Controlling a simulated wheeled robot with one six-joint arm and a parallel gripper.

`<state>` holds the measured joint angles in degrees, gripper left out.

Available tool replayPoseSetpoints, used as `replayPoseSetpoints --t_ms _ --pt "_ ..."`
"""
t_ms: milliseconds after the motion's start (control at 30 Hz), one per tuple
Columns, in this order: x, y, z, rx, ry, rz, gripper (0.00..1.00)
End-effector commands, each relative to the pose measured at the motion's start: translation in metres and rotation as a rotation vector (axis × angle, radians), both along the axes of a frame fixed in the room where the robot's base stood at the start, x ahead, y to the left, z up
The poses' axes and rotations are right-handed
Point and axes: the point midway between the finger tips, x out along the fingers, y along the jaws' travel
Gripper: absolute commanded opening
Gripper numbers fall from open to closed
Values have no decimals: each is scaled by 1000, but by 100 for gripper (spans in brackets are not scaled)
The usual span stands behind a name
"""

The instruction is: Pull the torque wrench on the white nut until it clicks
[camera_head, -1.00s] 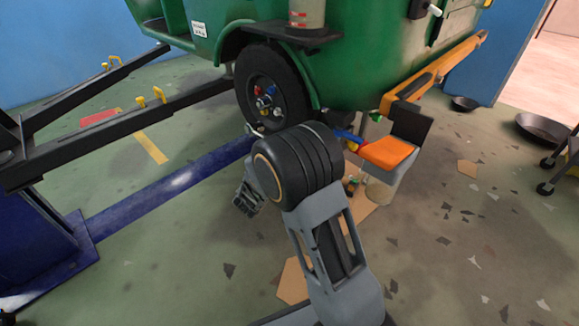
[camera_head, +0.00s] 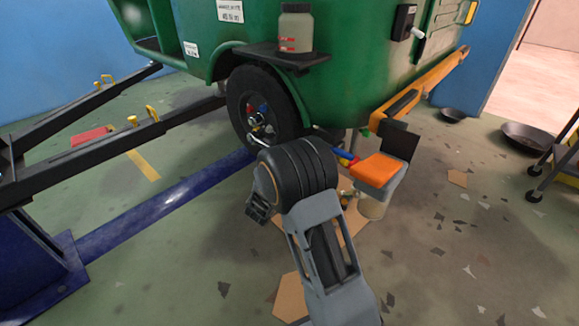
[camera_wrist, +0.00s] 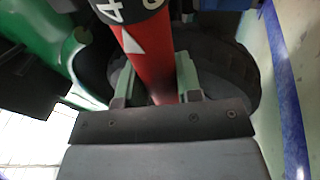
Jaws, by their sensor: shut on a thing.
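My gripper (camera_wrist: 156,82) is shut on a red handle (camera_wrist: 150,55) with white numbers and a white arrow, which I take as the torque wrench. The handle runs between both fingers in the wrist view. In the head view my arm hides most of the gripper and the handle. A thin metal bar (camera_head: 267,142) shows between my arm and the wheel (camera_head: 238,113). Blue, red and pale nuts sit around the wheel's hub. The white nut seems to be the pale one at the hub's lower part (camera_head: 255,121), partly unclear. I cannot tell how the wrench head sits on it.
The green rickshaw (camera_head: 345,85) stands over blue and black lift beams (camera_head: 165,194). A small shelf with a jar (camera_head: 296,28) juts out above the wheel. Dark pans (camera_head: 528,136) and a cart are at right; floor at lower right is open.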

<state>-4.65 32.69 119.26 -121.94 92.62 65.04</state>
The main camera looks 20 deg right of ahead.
Motion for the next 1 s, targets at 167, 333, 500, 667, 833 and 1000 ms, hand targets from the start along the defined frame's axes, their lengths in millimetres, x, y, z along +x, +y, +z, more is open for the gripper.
replayPoseSetpoints --t_ms 167,333,500,667,833,1000 --pt "6 -13 2 0 -3 -1 0" --pt "6 -11 1 0 -3 1 0" --pt "6 -12 1 0 -3 1 0" --pt "6 -13 1 -1 -4 1 0" --pt "6 -14 1 -1 -4 1 0" --pt "6 -15 2 -2 -3 1 0"
